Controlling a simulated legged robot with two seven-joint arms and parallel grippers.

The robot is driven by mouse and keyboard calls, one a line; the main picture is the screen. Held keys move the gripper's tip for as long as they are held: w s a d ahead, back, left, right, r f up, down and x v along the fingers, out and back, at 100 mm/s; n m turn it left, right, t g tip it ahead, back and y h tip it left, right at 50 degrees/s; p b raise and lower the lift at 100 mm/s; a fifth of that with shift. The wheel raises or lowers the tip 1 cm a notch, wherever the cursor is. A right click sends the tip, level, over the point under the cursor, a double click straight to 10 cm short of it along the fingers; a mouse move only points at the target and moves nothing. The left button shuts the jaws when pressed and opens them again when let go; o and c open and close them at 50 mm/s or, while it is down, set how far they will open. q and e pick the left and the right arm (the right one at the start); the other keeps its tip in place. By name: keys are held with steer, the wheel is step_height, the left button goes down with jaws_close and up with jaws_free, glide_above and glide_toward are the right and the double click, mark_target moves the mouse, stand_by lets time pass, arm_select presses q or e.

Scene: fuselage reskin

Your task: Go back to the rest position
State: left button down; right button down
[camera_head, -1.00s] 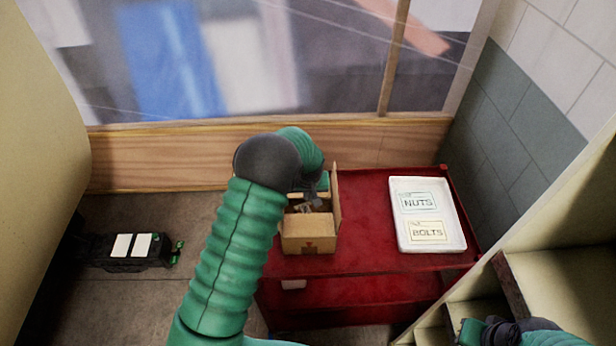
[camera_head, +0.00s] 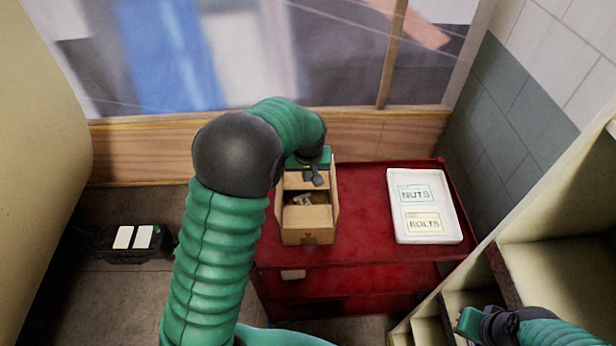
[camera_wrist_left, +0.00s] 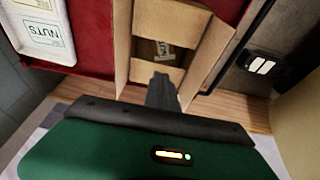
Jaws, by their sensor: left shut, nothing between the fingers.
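My left gripper (camera_head: 316,177) is above the back part of an open cardboard box (camera_head: 308,225) on the red cart. Its fingers are shut and empty. The left wrist view shows the shut fingers (camera_wrist_left: 162,90) over the box (camera_wrist_left: 172,22), with a small labelled item (camera_wrist_left: 163,48) inside. My right gripper (camera_head: 468,322) is at the lower right, by the cream shelving; its fingers are too small and dark to read.
The red cart (camera_head: 365,215) carries a white tray (camera_head: 448,228) with NUTS and BOLTS labels. A black case (camera_head: 135,255) with two white patches sits on the floor at left. Cream shelving (camera_head: 540,255) stands at right. A wooden ledge (camera_head: 370,135) and window run behind.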

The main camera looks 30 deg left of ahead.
arm_select(q)
steer(key=s+d+f+m+b, duration=0.2)
steer(key=s+d, duration=0.1)
steer(key=s, duration=0.3)
steer(key=s+d+f+m+h+b, duration=0.1)
steer(key=s+d+f+m, duration=0.1)
steer(key=s, duration=0.5)
steer(key=s+d+f+m+b, duration=0.2)
steer(key=s+d, duration=0.1)
steer(key=s, duration=0.4)
steer(key=shift+d+h+b, duration=0.3)
steer(key=shift+b, duration=0.05)
steer(key=shift+s, duration=0.25)
steer(key=shift+w+d, duration=0.15)
